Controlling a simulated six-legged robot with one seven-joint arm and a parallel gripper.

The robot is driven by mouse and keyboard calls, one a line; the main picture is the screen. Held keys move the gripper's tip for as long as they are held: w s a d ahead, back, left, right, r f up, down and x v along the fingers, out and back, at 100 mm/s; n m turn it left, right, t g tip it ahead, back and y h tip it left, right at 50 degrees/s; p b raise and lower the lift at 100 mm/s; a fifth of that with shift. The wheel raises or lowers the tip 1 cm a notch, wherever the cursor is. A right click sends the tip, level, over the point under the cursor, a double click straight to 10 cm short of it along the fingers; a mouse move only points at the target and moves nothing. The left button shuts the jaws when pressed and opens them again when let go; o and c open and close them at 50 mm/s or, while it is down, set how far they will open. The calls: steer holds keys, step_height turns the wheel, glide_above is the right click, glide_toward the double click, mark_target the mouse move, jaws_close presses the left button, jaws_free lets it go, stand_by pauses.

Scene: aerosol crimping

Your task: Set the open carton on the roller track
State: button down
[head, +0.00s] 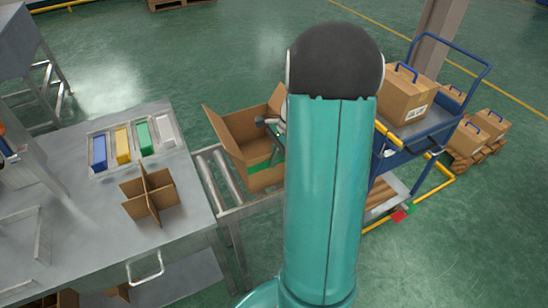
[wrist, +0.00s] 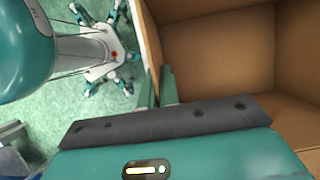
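The open carton (head: 238,131) is brown with its flaps spread and a green band low on its side. It is at the roller track (head: 217,178), over its far part; I cannot tell whether its base touches the rollers. My gripper (head: 275,127) is at the carton's right side, partly hidden behind my arm. In the wrist view the carton's empty-looking inside (wrist: 218,55) fills the right. My gripper's fingers (wrist: 159,90) straddle the carton's wall, one inside and one outside, and look closed on it.
A steel table (head: 90,235) at left holds a cardboard divider (head: 150,194) and a tray of coloured blocks (head: 122,143). A blue cart (head: 418,128) with a closed carton (head: 401,95) stands at right. More cartons (head: 470,138) are beyond it.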

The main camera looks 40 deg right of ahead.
steer(key=shift+f, duration=0.15)
steer(key=c, duration=1.6)
jaws_free()
steer(key=shift+c, duration=0.2)
steer(key=v, duration=1.2)
steer(key=shift+w+r, duration=0.1)
steer(key=shift+r, duration=0.15)
steer(key=a+r+n+h, duration=0.2)
steer(key=a+r+n, duration=0.25)
steer(key=a, duration=0.45)
steer(key=a+r+n+h, duration=0.1)
steer(key=a+r+n, duration=0.3)
steer(key=a, duration=0.5)
steer(key=s+a+n+t+h, duration=0.1)
steer(key=s+a+n+t, duration=0.3)
steer(key=s+a+n, duration=0.5)
steer(key=a+n, duration=0.3)
steer(key=a, duration=0.1)
steer(key=shift+s+a+f+n, duration=0.15)
steer(key=shift+s+a+n, duration=0.1)
steer(key=shift+n, duration=0.1)
